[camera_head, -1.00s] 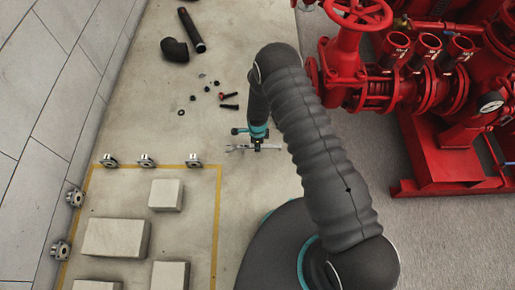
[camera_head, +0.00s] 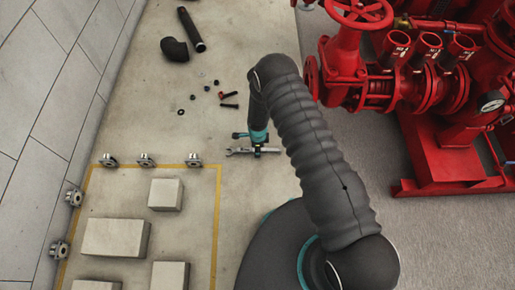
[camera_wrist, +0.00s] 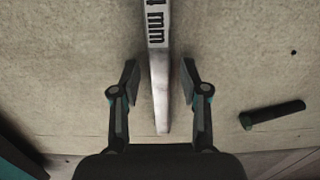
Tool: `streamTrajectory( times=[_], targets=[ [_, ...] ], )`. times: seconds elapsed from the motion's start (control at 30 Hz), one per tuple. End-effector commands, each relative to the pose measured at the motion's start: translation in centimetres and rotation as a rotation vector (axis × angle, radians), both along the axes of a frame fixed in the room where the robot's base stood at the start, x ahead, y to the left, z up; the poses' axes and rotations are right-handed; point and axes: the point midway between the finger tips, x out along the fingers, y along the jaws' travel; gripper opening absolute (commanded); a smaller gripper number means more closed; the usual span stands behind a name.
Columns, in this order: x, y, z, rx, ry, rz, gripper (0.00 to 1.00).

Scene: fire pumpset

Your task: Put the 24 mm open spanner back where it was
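The open spanner (camera_head: 240,151) is a grey metal bar, lying across the picture under my gripper in the head view, with its forked jaw at the left. In the wrist view the spanner (camera_wrist: 158,60) runs lengthwise between my fingers, its marking cut off so only "mm" and part of a digit show. My gripper (camera_wrist: 159,82) is open, with a gap on each side of the spanner. In the head view my gripper (camera_head: 258,148) is low over the bar's middle. The spanner appears at floor level, though contact is hard to tell. Its jaw is outside the wrist view.
A black bolt (camera_wrist: 272,114) lies right of the spanner in the wrist view. Several small bolts and nuts, a black pipe (camera_head: 192,30) and an elbow (camera_head: 174,49) lie farther back. Flanges and pale blocks (camera_head: 115,237) are at left. The red pumpset (camera_head: 440,130) stands at right.

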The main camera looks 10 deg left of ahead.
Motion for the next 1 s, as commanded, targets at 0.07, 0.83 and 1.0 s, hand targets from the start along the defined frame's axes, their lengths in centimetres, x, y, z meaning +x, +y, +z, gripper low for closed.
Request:
streamTrajectory(
  times=[0.07, 0.83, 1.0],
  targets=[
    [0.0, 0.0, 0.0, 0.0, 0.0, 0.0, 0.45],
    [0.1, -0.1, 10.3, 0.0, -0.002, 0.0, 0.45],
    [0.1, -0.1, 11.9, 0.0, -0.001, 0.0, 0.45]
  ],
)
